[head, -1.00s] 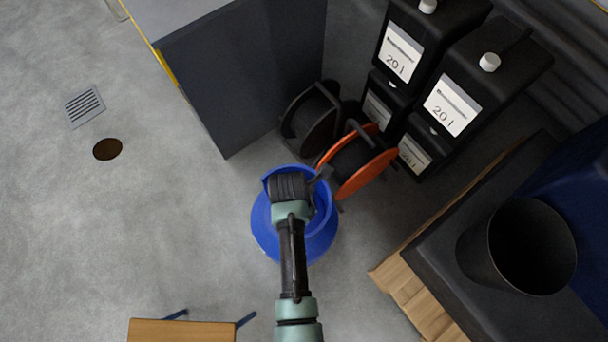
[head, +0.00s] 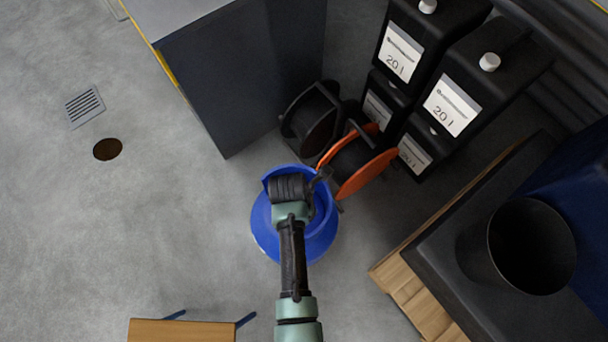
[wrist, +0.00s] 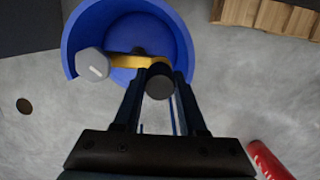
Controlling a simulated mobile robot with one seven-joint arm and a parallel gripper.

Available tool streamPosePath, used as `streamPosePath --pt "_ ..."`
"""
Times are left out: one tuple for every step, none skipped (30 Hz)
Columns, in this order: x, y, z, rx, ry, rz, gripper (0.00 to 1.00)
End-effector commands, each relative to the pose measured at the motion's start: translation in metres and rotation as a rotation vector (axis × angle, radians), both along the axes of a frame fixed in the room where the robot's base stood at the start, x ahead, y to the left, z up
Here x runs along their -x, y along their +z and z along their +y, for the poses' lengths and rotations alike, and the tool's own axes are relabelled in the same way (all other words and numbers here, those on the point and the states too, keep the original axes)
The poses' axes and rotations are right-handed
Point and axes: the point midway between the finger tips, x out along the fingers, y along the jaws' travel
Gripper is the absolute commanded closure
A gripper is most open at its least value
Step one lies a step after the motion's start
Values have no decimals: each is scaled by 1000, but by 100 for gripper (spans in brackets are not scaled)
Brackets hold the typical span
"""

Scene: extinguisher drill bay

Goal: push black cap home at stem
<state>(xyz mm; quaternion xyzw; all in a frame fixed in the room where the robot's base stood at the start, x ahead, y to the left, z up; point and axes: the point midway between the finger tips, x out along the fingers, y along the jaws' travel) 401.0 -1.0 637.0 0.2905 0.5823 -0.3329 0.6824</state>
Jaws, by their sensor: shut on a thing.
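In the wrist view my gripper (wrist: 160,80) is shut on the black cap (wrist: 160,87), a dark round piece seen end-on between the fingertips. Behind it is a blue round tub (wrist: 180,30). A yellow bar (wrist: 128,61) with a grey hexagonal end (wrist: 92,63) lies across the tub's opening. A small dark stub near the bar may be the stem, but I cannot tell. Whether the cap touches anything beyond it is hidden. In the head view my arm covers part of the blue tub (head: 265,235), and the cap cannot be made out.
An orange-rimmed reel (head: 365,175) and a black reel (head: 312,122) stand close behind the tub. Black 20 l canisters (head: 455,105) are stacked at the upper right. A dark bin (head: 500,265) stands at right. A red cylinder (wrist: 268,160) shows in the wrist view.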

Motion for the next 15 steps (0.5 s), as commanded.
streamPosePath --pt "0 -3 0 0 0 0 100" --pt "0 -4 0 0 0 0 100" --pt "0 -5 0 0 0 0 100" --pt "0 -6 0 0 0 0 100" --pt "0 -7 0 0 0 0 100" --pt "0 -8 0 -1 0 -1 100" --pt "0 -9 0 -1 0 -1 100" --pt "0 -10 0 0 0 -1 100" --pt "0 -11 0 0 0 -1 100" --pt "0 -12 0 0 0 -1 100" --pt "0 -13 0 0 0 -1 100" --pt "0 -14 0 0 0 -1 100" --pt "0 -15 0 0 0 -1 100" --pt "0 -16 0 0 0 -1 100" --pt "0 -17 0 0 0 -1 100"
